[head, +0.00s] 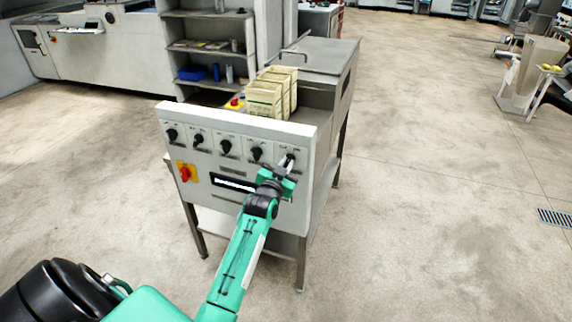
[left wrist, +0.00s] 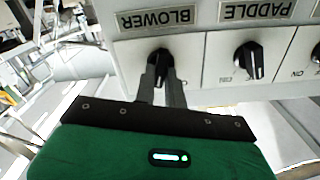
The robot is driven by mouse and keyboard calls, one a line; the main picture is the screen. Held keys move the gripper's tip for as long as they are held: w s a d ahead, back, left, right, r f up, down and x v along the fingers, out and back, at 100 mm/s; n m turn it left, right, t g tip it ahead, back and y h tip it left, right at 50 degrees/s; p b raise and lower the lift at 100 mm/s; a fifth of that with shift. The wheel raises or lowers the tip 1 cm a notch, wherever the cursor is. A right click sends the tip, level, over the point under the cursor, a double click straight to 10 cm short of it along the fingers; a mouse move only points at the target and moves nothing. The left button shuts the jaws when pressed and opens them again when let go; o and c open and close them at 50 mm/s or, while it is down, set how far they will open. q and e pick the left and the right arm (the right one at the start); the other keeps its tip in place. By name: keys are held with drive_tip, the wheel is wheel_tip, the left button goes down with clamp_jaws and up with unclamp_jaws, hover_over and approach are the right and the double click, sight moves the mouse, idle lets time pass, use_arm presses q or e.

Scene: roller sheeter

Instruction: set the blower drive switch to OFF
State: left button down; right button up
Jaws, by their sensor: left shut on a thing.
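The white control panel (head: 240,130) on the front of the machine carries a row of black rotary knobs. The blower switch (left wrist: 160,58) is a black knob at the panel's right end, beside a label reading BLOWER (left wrist: 157,17), upside down in the left wrist view. My left gripper (left wrist: 162,88) has its two dark fingers closed around this knob. In the head view the left gripper (head: 284,168) covers much of the rightmost knob. The fingers hide the blower's position marks, so I cannot tell its setting. My right gripper is not in view.
The paddle knob (left wrist: 250,60) sits right beside the blower knob. A red knob on a yellow plate (head: 186,173) is at the panel's lower left. Cream packets (head: 266,98) stand on the machine behind the panel. Open floor (head: 430,200) lies to the right.

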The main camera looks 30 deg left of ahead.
use_arm(q)
drive_tip(key=n+p, duration=0.1)
drive_tip(key=n, duration=0.3)
drive_tip(key=shift+r+p, duration=0.1)
drive_tip(key=shift+p, duration=0.25)
drive_tip(key=shift+a+n+p, duration=0.15)
drive_tip(key=shift+n+p, duration=0.4)
drive_tip(key=shift+n, duration=1.35)
drive_tip(key=c, duration=1.5)
unclamp_jaws()
drive_tip(key=shift+o, duration=0.2)
drive_tip(key=shift+s+f, duration=0.2)
drive_tip(key=shift+s, duration=0.25)
drive_tip(key=b+v, duration=0.2)
drive_tip(key=v, duration=1.1)
drive_tip(key=shift+b, duration=0.35)
